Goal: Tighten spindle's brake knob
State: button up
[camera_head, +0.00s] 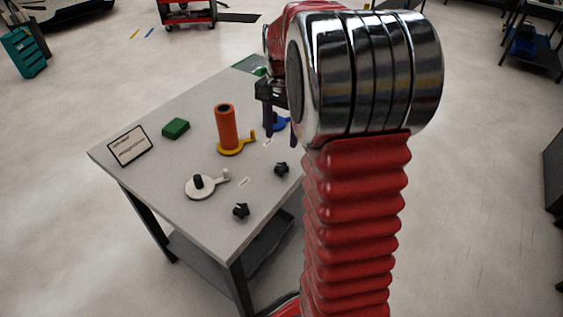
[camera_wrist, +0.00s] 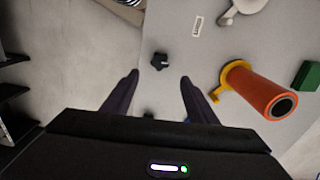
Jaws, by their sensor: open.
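A black star-shaped knob (camera_head: 281,168) sits at the table's right edge, and another (camera_head: 241,211) is at the near edge. In the wrist view one star knob (camera_wrist: 160,61) lies just beyond my fingertips, roughly centred between them. A dark piece (camera_wrist: 148,114) shows partly between the fingers; I cannot tell if it is a knob. An orange roll (camera_head: 225,127) stands upright on a yellow spindle base (camera_head: 237,148). A white spindle base (camera_head: 206,188) has a bare black post. A blue base (camera_head: 282,124) is partly hidden. My gripper (camera_wrist: 158,76) is open and empty above the table.
The grey table (camera_head: 160,170) also holds a green block (camera_head: 176,128) and a framed sign (camera_head: 130,146). A small white label (camera_wrist: 197,27) lies beside the knob. My arm hides the table's right part. Open floor surrounds the table.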

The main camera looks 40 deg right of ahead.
aim_at(281, 166)
notch_tip(281, 166, down, 12)
jog(key=shift+r, duration=0.25)
dwell(0.4)
jog(key=c, duration=1.1)
jog(key=shift+o, duration=0.2)
jog(key=shift+m, duration=0.4)
jog(key=o, duration=1.1)
jog(key=shift+c, duration=0.2)
